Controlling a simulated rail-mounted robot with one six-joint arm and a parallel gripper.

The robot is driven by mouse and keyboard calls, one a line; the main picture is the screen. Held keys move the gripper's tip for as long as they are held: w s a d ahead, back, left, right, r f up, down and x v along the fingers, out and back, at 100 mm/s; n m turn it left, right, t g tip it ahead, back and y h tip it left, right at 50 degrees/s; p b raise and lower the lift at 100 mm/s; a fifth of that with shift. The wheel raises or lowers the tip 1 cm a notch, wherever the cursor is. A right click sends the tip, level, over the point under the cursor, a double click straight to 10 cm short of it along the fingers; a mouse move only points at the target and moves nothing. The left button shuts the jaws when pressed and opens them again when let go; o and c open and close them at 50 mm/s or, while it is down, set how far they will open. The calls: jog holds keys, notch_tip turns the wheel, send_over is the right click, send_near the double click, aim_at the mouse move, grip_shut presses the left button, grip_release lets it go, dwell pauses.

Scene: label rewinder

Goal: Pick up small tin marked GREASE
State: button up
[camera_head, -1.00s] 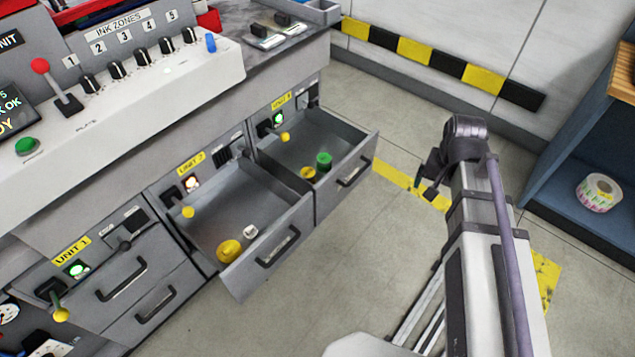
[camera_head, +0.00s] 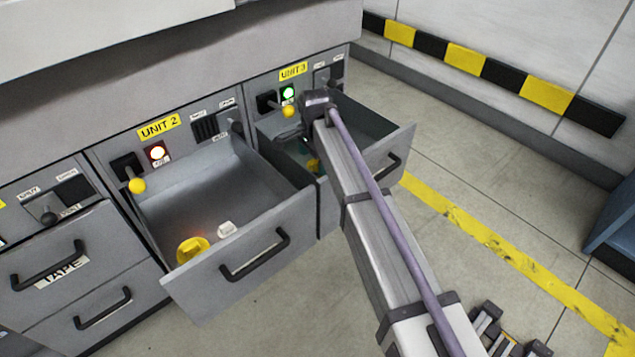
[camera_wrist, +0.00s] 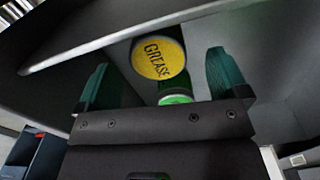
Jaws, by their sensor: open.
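The small tin marked GREASE (camera_wrist: 158,58) has a yellow lid with dark lettering and dark green sides. It lies inside the open Unit 3 drawer (camera_head: 398,146); part of its yellow shows beside my arm in the head view (camera_head: 313,164). My gripper (camera_wrist: 159,64) is open, with teal fingers on either side of the tin in the wrist view. I cannot tell whether they touch it. A bright green-topped item (camera_wrist: 175,99) shows between the fingers, nearer my gripper's palm and partly hidden by it. In the head view my arm hides most of the gripper.
The open Unit 2 drawer (camera_head: 300,212) beside it holds a yellow item (camera_head: 192,249) and a small white item (camera_head: 226,229). The drawer wall (camera_wrist: 150,32) passes close to the fingers. A yellow floor line (camera_head: 480,232) crosses open floor at right.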

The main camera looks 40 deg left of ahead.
jog(key=f+b, duration=0.2)
jog(key=f, duration=0.1)
jog(key=f+b, duration=0.3)
jog(key=shift+w+d+f, duration=0.2)
jog(key=shift+f, duration=0.05)
jog(key=shift+r, duration=0.2)
jog(key=c, duration=1.1)
